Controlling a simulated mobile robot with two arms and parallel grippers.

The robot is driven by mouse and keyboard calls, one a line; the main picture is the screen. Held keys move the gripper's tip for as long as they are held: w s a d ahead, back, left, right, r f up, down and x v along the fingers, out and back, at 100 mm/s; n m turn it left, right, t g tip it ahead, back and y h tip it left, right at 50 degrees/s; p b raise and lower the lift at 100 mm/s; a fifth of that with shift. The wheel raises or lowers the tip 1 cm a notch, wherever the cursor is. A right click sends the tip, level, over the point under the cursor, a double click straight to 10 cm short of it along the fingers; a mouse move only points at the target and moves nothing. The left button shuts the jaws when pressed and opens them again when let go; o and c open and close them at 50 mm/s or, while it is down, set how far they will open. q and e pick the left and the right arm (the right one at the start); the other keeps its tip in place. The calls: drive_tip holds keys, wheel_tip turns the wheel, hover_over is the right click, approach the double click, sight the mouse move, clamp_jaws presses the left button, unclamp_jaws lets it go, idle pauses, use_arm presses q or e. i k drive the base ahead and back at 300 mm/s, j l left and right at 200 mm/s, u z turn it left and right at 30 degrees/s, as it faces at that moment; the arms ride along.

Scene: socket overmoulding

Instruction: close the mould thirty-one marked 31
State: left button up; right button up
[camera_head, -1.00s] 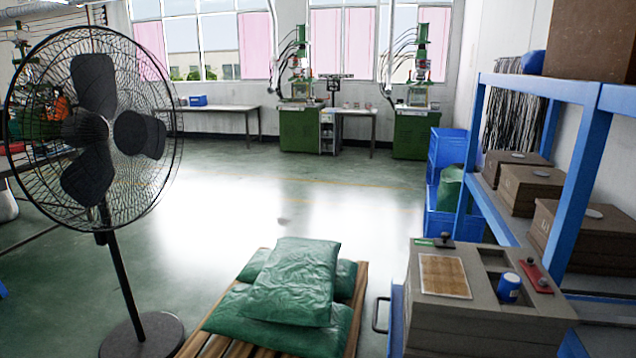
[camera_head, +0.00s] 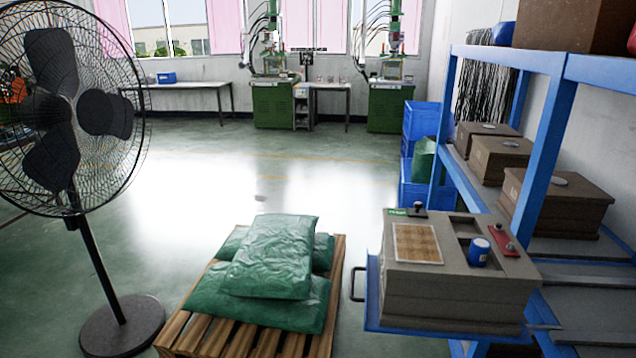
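Several brown-grey mould blocks are in view, and I cannot read the number 31 on any. Three moulds (camera_head: 557,203), (camera_head: 499,160), (camera_head: 484,139) sit on the blue shelf at right, each a closed-looking block with a round pale disc on top. A larger grey-brown block (camera_head: 450,295) rests on a blue trolley (camera_head: 371,300) at lower right. On its top are a tan sheet (camera_head: 417,243), a blue can (camera_head: 479,252), a red tool (camera_head: 507,243) and a dark-knobbed piece (camera_head: 417,209). Neither of my grippers is in view.
A black standing fan (camera_head: 62,130) is at left. A wooden pallet (camera_head: 330,270) with green sacks (camera_head: 272,255) stands at the centre front. Blue crates (camera_head: 420,122) stand beside the blue rack (camera_head: 545,145). The middle floor (camera_head: 230,180) is clear. Green machines (camera_head: 273,105) stand at the back.

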sight(421, 281)
drive_tip(key=i+j+z, duration=0.25)
drive_tip(key=z, duration=0.2)
drive_tip(key=i+j+z, duration=0.3)
drive_tip(key=z, duration=0.2)
drive_tip(key=j, duration=0.05)
